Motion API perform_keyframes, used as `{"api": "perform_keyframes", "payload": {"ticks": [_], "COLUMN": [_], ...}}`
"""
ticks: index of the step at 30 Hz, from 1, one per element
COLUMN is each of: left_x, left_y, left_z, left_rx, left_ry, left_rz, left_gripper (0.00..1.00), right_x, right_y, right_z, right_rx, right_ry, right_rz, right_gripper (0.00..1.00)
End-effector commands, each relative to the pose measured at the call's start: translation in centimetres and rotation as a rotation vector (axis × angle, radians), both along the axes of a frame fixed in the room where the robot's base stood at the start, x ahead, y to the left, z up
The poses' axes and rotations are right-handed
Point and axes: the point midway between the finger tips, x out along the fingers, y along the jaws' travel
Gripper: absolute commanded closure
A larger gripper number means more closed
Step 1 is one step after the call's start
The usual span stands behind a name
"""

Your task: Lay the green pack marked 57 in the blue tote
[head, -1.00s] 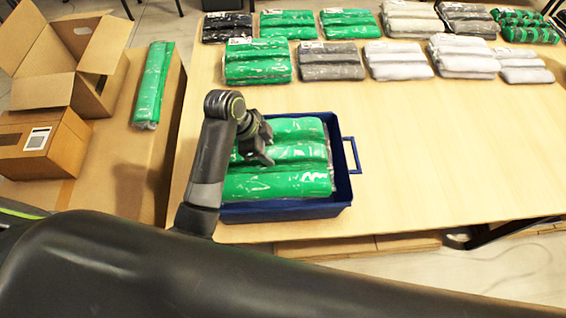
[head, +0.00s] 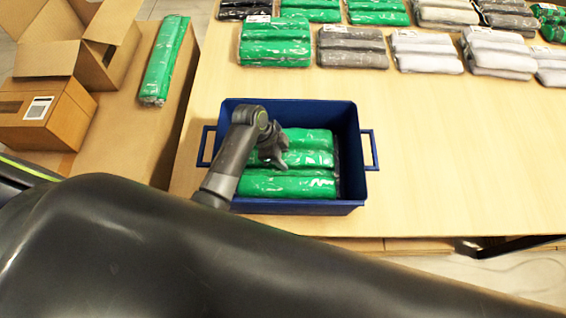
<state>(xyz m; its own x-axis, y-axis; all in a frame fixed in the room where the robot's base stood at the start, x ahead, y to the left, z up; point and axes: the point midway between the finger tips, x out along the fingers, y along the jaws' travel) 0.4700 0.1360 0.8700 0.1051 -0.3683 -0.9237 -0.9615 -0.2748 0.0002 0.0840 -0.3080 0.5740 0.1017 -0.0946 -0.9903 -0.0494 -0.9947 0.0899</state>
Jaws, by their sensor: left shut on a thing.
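The blue tote (head: 350,140) stands on the table near its front left, with handles at both sides. A green pack (head: 290,185) in clear wrap lies flat within the tote's walls, toward the front. I cannot tell whether it touches the tote's floor, and no number is readable on it. My right gripper is not in view.
Rows of packs lie at the back of the table, including a green one (head: 275,45) and a grey one (head: 351,48). Another green pack (head: 164,60) lies on the left surface beside an open carton (head: 50,58) and a closed box (head: 45,115). The table right of the tote is clear.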

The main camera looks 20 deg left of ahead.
Motion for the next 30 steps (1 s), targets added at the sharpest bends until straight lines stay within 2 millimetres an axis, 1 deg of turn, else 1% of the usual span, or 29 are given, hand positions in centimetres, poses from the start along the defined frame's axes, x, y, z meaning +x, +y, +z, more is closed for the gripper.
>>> {"api": "perform_keyframes", "payload": {"ticks": [5,12,15,27,28,30], "left_x": [0.1,0.0,0.0,0.0,0.0,0.0], "left_y": [0.0,0.0,0.0,0.0,0.0,0.0], "left_z": [-1.2,-4.1,-4.8,-5.3,-5.3,-5.2], "left_rx": [0.0,0.001,0.0,0.001,0.0,0.0], "left_ry": [0.0,0.002,-0.001,-0.002,-0.001,-0.001], "left_rz": [0.001,0.001,0.0,0.001,0.0,0.0], "left_gripper": [0.86,0.86,0.86,0.86,0.56,0.47], "right_x": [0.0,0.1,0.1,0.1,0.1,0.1], "right_y": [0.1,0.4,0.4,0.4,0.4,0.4], "right_z": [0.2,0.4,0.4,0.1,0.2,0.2], "right_rx": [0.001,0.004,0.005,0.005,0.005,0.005], "right_ry": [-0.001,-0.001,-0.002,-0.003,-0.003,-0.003], "right_rz": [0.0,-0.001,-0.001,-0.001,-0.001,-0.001], "right_gripper": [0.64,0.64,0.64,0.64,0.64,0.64]}}
